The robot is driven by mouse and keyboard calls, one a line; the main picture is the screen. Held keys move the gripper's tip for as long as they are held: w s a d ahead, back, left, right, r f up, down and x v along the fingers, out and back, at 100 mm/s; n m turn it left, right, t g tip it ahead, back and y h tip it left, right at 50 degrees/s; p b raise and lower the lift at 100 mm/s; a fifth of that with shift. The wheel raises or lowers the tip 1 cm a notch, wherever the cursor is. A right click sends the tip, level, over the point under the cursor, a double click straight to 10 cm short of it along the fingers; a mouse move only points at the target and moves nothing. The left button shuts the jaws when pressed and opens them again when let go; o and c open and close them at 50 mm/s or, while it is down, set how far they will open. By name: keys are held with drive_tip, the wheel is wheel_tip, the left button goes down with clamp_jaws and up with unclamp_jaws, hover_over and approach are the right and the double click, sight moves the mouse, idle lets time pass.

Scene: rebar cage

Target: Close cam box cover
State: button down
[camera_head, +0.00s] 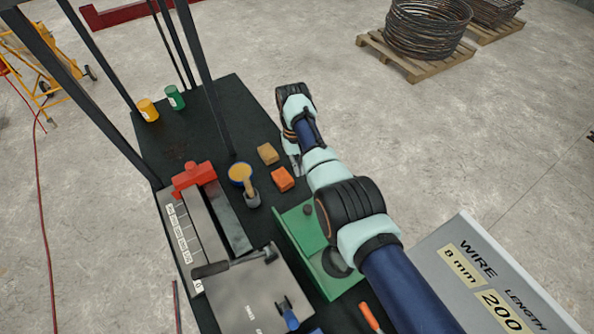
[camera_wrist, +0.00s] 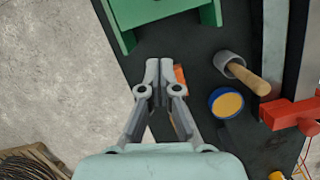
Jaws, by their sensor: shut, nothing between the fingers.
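A green box-like part (camera_head: 300,232) lies on the black bench right of centre, partly hidden by my arm. It also shows at the top of the wrist view (camera_wrist: 127,40), cut off by the frame edge. A grey box with a flat top (camera_head: 256,298) and a dark-handled lever stands left of it. I cannot tell for sure which part is the cam box cover. My gripper (camera_head: 297,170) points down over the bench, beside the orange block (camera_head: 282,179). In the wrist view its fingertips (camera_wrist: 159,66) are together and empty, apart from the green part and partly covering the orange block.
A tan block (camera_head: 267,153), a blue-rimmed tin (camera_head: 240,173) and a grey cup with a wooden handle (camera_head: 251,197) stand near my gripper. A red clamp-like part (camera_head: 194,178) and dark upright posts are at the left. A grey wire-length panel (camera_head: 490,280) is at lower right.

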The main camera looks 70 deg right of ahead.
drive_tip(key=shift+s+a+f+p, duration=0.6)
drive_tip(key=shift+a+f, duration=0.15)
drive_tip(key=shift+f, duration=0.5)
drive_tip(key=shift+s+a+f+p, duration=0.6)
drive_tip(key=shift+a+f, duration=0.2)
drive_tip(key=shift+f, duration=0.5)
drive_tip(key=shift+s+a+f+p, duration=0.6)
drive_tip(key=shift+a+f, duration=0.15)
drive_tip(key=shift+f, duration=0.5)
